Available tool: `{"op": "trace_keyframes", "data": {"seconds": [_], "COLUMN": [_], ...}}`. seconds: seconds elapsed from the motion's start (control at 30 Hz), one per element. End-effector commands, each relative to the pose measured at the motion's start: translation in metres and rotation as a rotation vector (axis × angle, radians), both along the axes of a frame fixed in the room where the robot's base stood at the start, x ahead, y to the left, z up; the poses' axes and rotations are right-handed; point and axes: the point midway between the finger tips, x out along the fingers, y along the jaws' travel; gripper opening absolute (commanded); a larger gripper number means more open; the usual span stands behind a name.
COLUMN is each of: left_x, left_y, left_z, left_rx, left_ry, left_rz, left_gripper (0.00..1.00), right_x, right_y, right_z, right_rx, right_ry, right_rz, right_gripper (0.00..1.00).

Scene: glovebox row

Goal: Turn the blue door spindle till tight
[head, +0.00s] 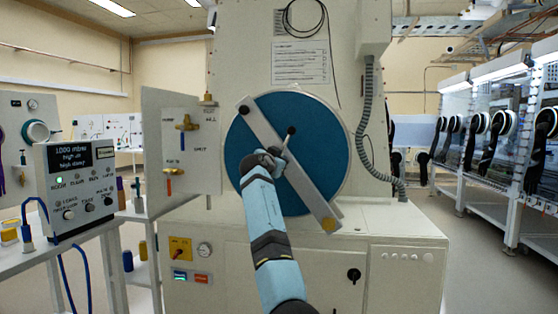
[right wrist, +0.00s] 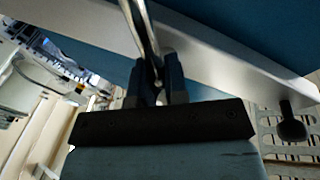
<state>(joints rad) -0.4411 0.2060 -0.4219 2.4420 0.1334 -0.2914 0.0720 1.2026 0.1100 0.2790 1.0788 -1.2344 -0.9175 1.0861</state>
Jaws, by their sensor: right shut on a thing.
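The round blue door (head: 325,125) is in the middle of the head view, with a grey metal bar (head: 310,187) lying diagonally across its face. The spindle handle (head: 287,142) is a thin metal rod with a dark ball end, at the middle of the bar. My right gripper (head: 277,157) reaches up to it from below and hides part of the spindle. In the right wrist view, my right gripper (right wrist: 158,88) is shut on the shiny rod of the spindle handle (right wrist: 143,35). The bar (right wrist: 225,50) runs behind it. My left gripper is not in view.
An open panel with valves (head: 150,150) stands left of the door. A readout box (head: 78,180) sits on the left bench. A ribbed hose (head: 367,110) runs down at the right. Gloveboxes (head: 500,110) line the right side, beyond open floor.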

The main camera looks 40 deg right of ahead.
Motion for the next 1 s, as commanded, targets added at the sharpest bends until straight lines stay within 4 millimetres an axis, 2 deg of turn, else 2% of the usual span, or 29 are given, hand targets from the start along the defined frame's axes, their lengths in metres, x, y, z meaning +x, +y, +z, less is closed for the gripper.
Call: {"op": "trace_keyframes", "data": {"seconds": [0.3, 0.8, 0.83, 0.93, 1.0], "left_x": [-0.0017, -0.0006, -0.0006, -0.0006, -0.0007], "left_y": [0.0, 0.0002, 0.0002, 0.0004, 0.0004], "left_z": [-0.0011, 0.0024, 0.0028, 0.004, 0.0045], "left_rx": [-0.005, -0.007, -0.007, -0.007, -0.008], "left_ry": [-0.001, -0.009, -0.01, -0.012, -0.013], "left_rz": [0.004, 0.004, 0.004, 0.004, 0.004], "left_gripper": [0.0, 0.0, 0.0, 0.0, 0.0], "right_x": [0.0008, 0.0008, 0.0008, 0.0007, 0.0006], "right_y": [0.0007, 0.0008, 0.0008, 0.0007, 0.0007], "right_z": [-0.0001, -0.0002, -0.0002, -0.0001, 0.0], "right_rx": [0.07, 0.086, 0.086, 0.085, 0.084], "right_ry": [-0.082, -0.1, -0.1, -0.099, -0.098], "right_rz": [0.001, 0.002, 0.002, 0.002, 0.001], "right_gripper": [0.0, 0.0, 0.16, 0.39, 0.39]}}
